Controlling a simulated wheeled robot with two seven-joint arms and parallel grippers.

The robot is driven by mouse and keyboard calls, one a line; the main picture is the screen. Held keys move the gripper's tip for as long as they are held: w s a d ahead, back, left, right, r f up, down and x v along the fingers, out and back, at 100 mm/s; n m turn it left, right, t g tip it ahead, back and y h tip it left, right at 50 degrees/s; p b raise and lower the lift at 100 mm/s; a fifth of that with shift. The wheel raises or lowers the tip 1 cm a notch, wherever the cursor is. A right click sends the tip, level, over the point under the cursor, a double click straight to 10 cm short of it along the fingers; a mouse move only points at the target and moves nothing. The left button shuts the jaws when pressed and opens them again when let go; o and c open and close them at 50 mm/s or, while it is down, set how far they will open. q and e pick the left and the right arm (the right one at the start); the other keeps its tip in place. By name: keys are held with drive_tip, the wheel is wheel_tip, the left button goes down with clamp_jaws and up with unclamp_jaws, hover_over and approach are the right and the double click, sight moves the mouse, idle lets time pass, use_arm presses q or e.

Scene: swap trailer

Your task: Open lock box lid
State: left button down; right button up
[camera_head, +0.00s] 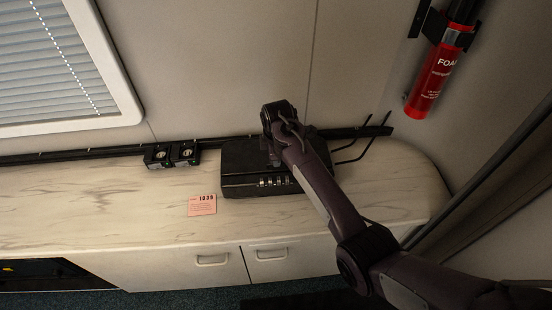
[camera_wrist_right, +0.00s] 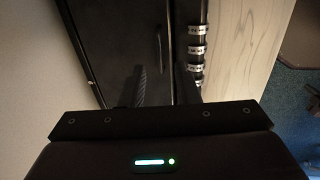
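The black lock box (camera_head: 240,168) stands on the marbled counter, and its lid looks shut. My left gripper is not in view.
A pink note reading 1038 (camera_head: 202,205) lies on the counter (camera_head: 110,205) left of the box. A red extinguisher (camera_head: 432,80) hangs at the upper right. The counter's left part is clear.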

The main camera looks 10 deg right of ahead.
sight(276, 169)
drive_tip(key=shift+w+f, duration=0.2)
drive_tip(key=shift+f, duration=0.7)
drive_tip(key=shift+w+f, duration=0.15)
drive_tip(key=shift+f, duration=0.7)
clamp_jaws()
